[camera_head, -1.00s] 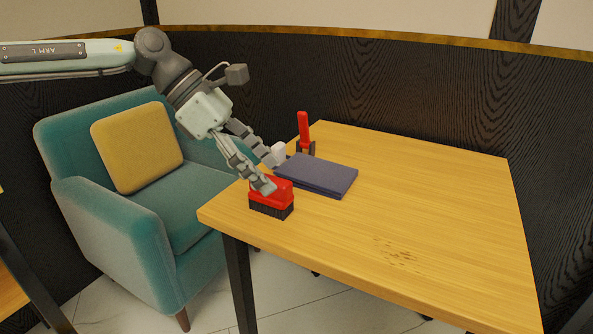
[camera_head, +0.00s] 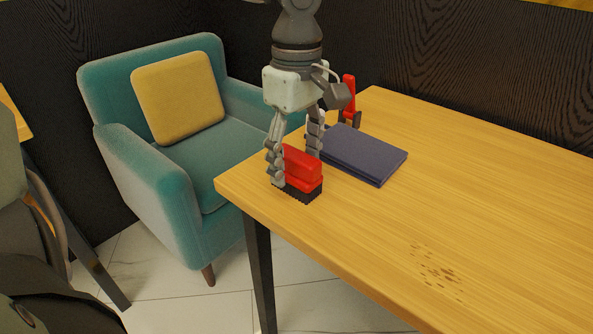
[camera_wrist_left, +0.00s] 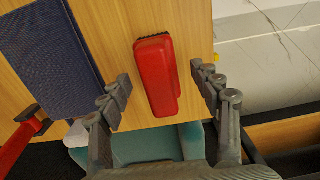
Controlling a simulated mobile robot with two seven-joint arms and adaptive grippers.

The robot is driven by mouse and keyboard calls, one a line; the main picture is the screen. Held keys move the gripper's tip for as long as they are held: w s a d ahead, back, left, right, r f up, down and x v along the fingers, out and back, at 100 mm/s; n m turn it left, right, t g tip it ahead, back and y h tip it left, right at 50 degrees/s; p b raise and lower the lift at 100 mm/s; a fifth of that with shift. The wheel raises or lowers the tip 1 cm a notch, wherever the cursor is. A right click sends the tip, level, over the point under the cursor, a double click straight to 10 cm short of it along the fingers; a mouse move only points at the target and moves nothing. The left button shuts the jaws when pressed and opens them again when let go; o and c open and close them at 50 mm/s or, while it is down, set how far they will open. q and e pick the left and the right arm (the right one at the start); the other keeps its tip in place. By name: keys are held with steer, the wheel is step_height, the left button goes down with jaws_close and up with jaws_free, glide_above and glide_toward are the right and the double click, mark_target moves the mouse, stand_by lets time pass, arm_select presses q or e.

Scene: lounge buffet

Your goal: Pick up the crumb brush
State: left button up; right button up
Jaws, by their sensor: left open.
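The crumb brush (camera_head: 303,168) has a red body and black bristles. It stands bristles down on the wooden table (camera_head: 480,200), near the table's left corner. My left gripper (camera_head: 296,160) points down at it and is open, with one finger on the left of the brush and the other behind it. In the left wrist view, the red brush (camera_wrist_left: 157,75) lies between the two spread fingers of the gripper (camera_wrist_left: 160,80), with a gap on each side. My right gripper is not in view.
A dark blue folded cloth or book (camera_head: 365,152) lies close behind the brush. A red-handled tool (camera_head: 349,95) stands at the back edge. Brown crumbs (camera_head: 437,270) lie on the otherwise clear front of the table. A teal armchair (camera_head: 150,190) with a yellow cushion (camera_head: 180,98) stands left.

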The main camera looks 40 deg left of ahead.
mark_target(294, 153)
arm_select(q)
steer(key=shift+f, duration=0.45)
steer(key=c, duration=1.3)
steer(key=shift+r, duration=0.2)
steer(key=shift+w+r, duration=0.1)
steer(key=shift+r, duration=0.15)
step_height(294, 153, up, 4)
steer(key=shift+a+f, duration=0.1)
steer(key=shift+a, duration=0.05)
steer(key=s+a+r, duration=0.2)
steer(key=s, duration=0.1)
steer(key=s+a+r, duration=0.2)
steer(key=a, duration=0.1)
steer(key=s+a+r, duration=0.2)
steer(key=s, duration=0.1)
steer(key=shift+s+a+r, duration=0.2)
steer(key=shift+s+a, duration=0.1)
steer(key=shift+a, duration=0.05)
